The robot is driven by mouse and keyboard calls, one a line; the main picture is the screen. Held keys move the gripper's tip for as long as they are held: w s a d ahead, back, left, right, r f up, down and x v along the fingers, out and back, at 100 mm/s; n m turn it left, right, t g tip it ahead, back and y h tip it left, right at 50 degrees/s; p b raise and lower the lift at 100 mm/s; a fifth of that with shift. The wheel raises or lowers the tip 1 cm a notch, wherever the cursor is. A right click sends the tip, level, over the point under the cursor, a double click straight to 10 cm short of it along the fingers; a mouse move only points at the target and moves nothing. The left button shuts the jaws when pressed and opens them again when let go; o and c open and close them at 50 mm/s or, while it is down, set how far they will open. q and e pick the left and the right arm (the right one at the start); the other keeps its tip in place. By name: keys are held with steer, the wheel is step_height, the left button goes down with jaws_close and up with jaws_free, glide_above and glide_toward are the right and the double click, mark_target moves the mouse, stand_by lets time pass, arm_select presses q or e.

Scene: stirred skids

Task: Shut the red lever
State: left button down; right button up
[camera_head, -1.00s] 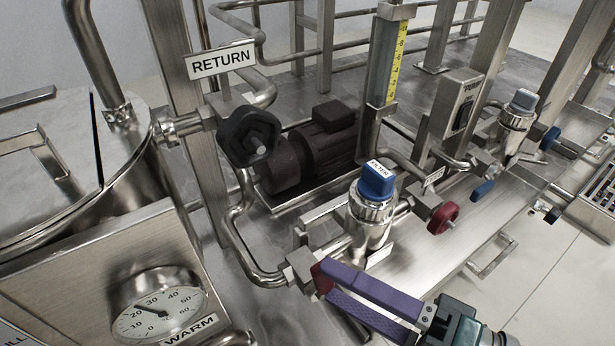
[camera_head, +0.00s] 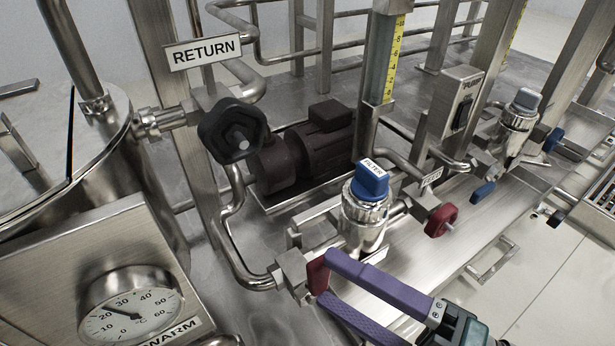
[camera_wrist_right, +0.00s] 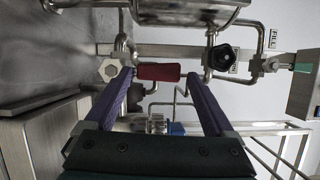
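The red lever (camera_head: 316,276) sticks out from a steel valve body (camera_head: 292,268) low on the pipework, left of and below the blue-capped filter housing. My right gripper (camera_head: 326,278) comes in from the lower right with two long purple fingers, open, their tips at the lever. In the right wrist view the red lever (camera_wrist_right: 158,72) lies crosswise between the open fingertips (camera_wrist_right: 160,76), with a small gap showing at each end. The head view partly hides the lever behind the upper finger. My left gripper is not in view.
The blue-capped filter (camera_head: 366,205) stands close above the fingers. A red round knob (camera_head: 440,220) and a blue handle (camera_head: 483,192) sit farther right.

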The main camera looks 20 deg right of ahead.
steer(key=shift+o, duration=0.8)
steer(key=shift+r, duration=0.1)
steer(key=shift+o, duration=0.2)
steer(key=shift+w+a, duration=0.1)
steer(key=shift+w, duration=0.15)
steer(key=p+v, duration=0.1)
steer(key=v, duration=0.9)
